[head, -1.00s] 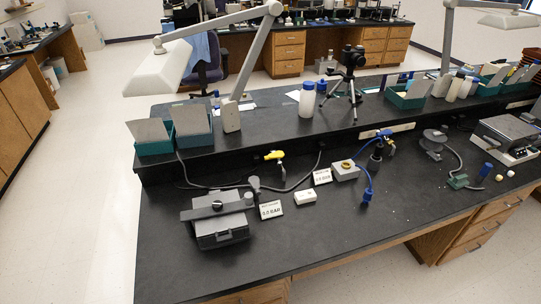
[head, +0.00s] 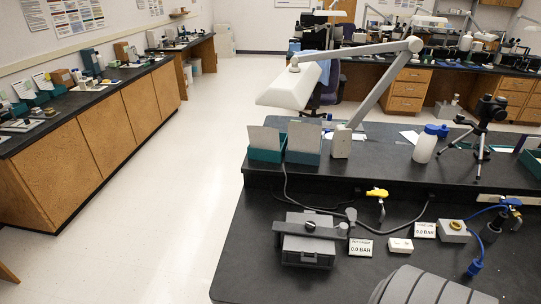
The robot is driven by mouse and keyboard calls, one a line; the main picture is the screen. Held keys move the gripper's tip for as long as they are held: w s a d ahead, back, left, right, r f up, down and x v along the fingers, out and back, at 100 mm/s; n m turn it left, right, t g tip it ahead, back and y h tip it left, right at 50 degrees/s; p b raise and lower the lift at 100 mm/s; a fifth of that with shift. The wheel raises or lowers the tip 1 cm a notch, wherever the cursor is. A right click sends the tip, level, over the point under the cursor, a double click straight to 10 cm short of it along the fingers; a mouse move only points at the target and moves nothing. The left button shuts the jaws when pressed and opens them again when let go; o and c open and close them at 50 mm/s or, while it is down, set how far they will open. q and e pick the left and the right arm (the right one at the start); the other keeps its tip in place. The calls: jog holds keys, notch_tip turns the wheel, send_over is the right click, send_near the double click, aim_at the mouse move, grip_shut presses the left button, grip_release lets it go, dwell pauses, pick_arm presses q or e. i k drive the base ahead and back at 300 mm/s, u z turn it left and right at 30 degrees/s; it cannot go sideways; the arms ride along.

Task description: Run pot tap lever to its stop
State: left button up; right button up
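A dark grey pressure pot (head: 306,250) with a bar clamped across its lid sits on the black bench. A small grey upright fitting (head: 351,216) stands at the right end of its bar; I cannot tell whether this is the pot tap lever. A yellow lever tap (head: 377,193) sticks out from the raised ledge's front behind the pot. A blue tap (head: 511,203) is at the right edge. A pot gauge card (head: 360,247) and a hose line card (head: 424,230) both read 0.0 BAR. Neither gripper is in view.
A white block (head: 399,245) and a grey box with a brass port (head: 454,231) stand right of the pot. A grey rounded part, apparently mine, covers the bench front. Floor is clear on the left.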

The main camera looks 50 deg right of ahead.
aim_at(381, 194)
jog(key=u, duration=1.5)
jog(key=k, duration=1.35)
jog(key=z, duration=1.6)
